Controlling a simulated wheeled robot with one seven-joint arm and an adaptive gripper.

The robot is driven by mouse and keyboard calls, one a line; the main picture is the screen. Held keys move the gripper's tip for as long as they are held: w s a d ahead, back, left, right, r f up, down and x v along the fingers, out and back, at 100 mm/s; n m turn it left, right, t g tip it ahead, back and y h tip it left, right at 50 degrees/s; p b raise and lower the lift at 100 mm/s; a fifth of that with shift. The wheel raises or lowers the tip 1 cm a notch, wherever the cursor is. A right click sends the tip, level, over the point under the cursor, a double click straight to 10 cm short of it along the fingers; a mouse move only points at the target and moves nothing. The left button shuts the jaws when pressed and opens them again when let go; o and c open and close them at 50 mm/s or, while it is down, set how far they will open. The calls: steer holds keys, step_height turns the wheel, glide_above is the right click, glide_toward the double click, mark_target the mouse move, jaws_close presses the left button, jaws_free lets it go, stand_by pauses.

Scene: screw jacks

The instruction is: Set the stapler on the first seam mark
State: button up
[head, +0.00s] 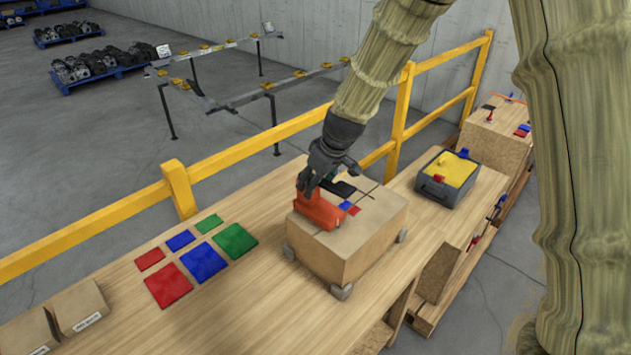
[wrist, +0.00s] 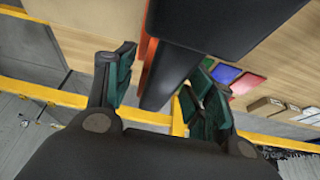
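An orange-red stapler (head: 320,210) rests on the top of a cardboard-coloured box (head: 372,240), near its left edge. My gripper (head: 318,183) is right over the stapler, with its fingers apart. In the wrist view, my gripper (wrist: 165,90) has its green-padded fingers on either side of a dark body with an orange edge, apparently the stapler (wrist: 148,55); a gap shows at the left finger. Thin dark lines (head: 367,194) cross the box top. I cannot tell which line is the first seam mark, and the stapler and gripper hide part of the top.
A black flat piece (head: 343,189) and small blue and red squares (head: 349,208) lie on the box. Larger coloured squares (head: 200,260) lie on the bench to the left. A grey bin with yellow contents (head: 447,176) stands right. A yellow rail (head: 250,153) runs behind.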

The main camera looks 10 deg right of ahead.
steer(key=shift+b+v, duration=1.7)
steer(key=shift+v, duration=4.4)
steer(key=shift+c, duration=0.2)
